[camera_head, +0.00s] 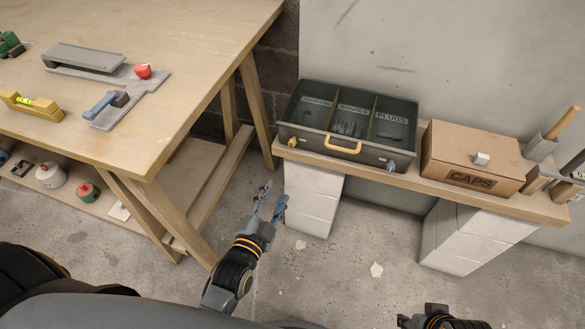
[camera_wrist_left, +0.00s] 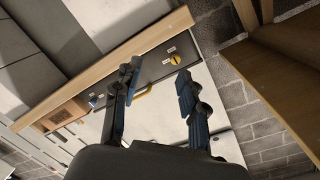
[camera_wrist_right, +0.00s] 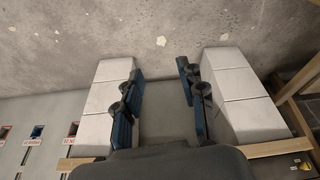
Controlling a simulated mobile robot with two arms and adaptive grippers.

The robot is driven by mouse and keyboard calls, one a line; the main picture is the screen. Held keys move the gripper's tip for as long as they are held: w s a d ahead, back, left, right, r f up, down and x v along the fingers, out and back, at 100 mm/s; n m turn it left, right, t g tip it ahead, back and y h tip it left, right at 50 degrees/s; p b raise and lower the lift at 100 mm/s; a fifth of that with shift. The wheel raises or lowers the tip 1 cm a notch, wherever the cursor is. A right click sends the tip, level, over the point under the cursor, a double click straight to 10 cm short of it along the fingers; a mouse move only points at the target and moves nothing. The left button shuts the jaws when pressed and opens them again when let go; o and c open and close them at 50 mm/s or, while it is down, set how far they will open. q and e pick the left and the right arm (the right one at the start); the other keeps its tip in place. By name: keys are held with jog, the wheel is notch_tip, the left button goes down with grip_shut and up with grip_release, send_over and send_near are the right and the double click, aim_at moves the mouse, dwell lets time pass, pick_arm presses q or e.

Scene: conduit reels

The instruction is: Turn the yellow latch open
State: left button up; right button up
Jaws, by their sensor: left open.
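The yellow latch (camera_head: 293,142) is on the left end of the front face of a dark grey tray (camera_head: 318,155). In the left wrist view the latch (camera_wrist_left: 175,60) is a small round knob beyond my fingertips, nearer the right finger. My left gripper (camera_head: 272,198) is open and empty, below and in front of the latch, apart from it. The left wrist view shows its two fingers (camera_wrist_left: 158,76) spread. My right gripper (camera_wrist_right: 157,75) is open and empty over the floor side of the blocks; only a part shows at the bottom of the head view.
The tray has a yellow handle (camera_head: 343,146) and a blue latch (camera_head: 390,166). It stands on a wooden shelf (camera_head: 405,176) on white blocks (camera_head: 311,195). A cardboard CAPS box (camera_head: 470,155) is beside it. A workbench (camera_head: 150,110) with a leg stands left of my left gripper.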

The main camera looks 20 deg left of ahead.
pick_arm(q)
notch_tip(320, 180, up, 3)
jog(key=t, duration=0.1)
jog(key=b, duration=0.2)
send_near(291, 145)
jog(key=w, duration=0.3)
jog(key=w+b, duration=0.1)
jog(key=w, duration=0.4)
jog(key=shift+w+d+f+b, duration=0.1)
jog(key=shift+w+f+b, duration=0.1)
jog(key=shift+w+b, duration=0.1)
jog(key=shift+w, duration=0.3)
pick_arm(e)
jog(key=w+a+r+t+y, duration=0.2)
jog(key=w+r+t, duration=0.6)
jog(key=w, duration=0.4)
jog(key=shift+a+r+n, duration=0.3)
jog(key=shift+a+r, duration=0.15)
jog(key=shift+a, duration=0.45)
pick_arm(q)
grip_shut()
